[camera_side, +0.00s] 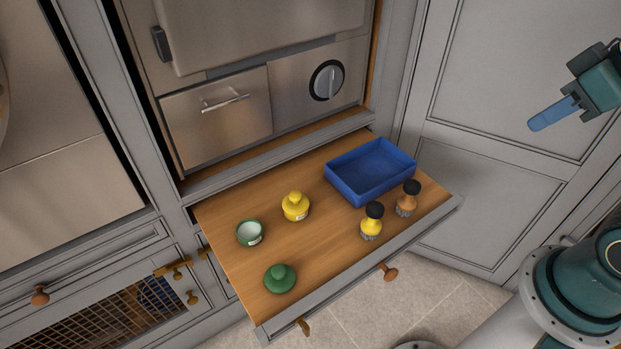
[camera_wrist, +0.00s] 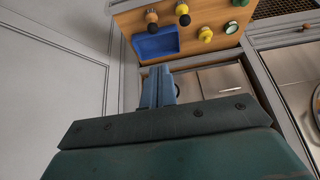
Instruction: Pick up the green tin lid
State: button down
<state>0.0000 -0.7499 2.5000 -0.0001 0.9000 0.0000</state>
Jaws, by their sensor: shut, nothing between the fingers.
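The green tin lid (camera_side: 280,278), round with a knob on top, lies on the wooden drawer surface near its front left corner. It shows in the wrist view (camera_wrist: 240,2), cut by the top edge. The open green tin (camera_side: 249,232), with a pale inside and a label, stands behind the lid, apart from it; the wrist view shows it too (camera_wrist: 231,27). My gripper (camera_side: 535,126) is at the upper right, well away from the lid and in front of the grey panel. Its blue fingers (camera_wrist: 159,72) are together and empty.
A yellow tin with its lid on (camera_side: 295,206) stands right of the green tin. Yellow (camera_side: 371,222) and orange (camera_side: 407,199) brushes with dark knobs stand at the right, near an empty blue tray (camera_side: 345,186). Bare wood surrounds the green lid.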

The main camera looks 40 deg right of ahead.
jog(key=c, duration=2.1)
grip_release()
jog(key=o, duration=1.8)
jog(key=w+a+f+g+y, duration=0.1)
jog(key=w+a+f+g, duration=0.3)
jog(key=w+a, duration=1.15)
jog(key=shift+g+h, duration=0.5)
jog(key=shift+g, duration=0.3)
jog(key=w+a+f, duration=0.1)
jog(key=a+f, duration=0.4)
jog(key=f, duration=0.1)
jog(key=w+a+f, duration=0.2)
jog(key=a+f, duration=0.4)
jog(key=f, duration=0.1)
jog(key=w+a+f, duration=0.1)
jog(key=a+f, duration=0.5)
jog(key=f, duration=0.1)
jog(key=shift+w+a, duration=0.2)
jog(key=shift+w, duration=0.15)
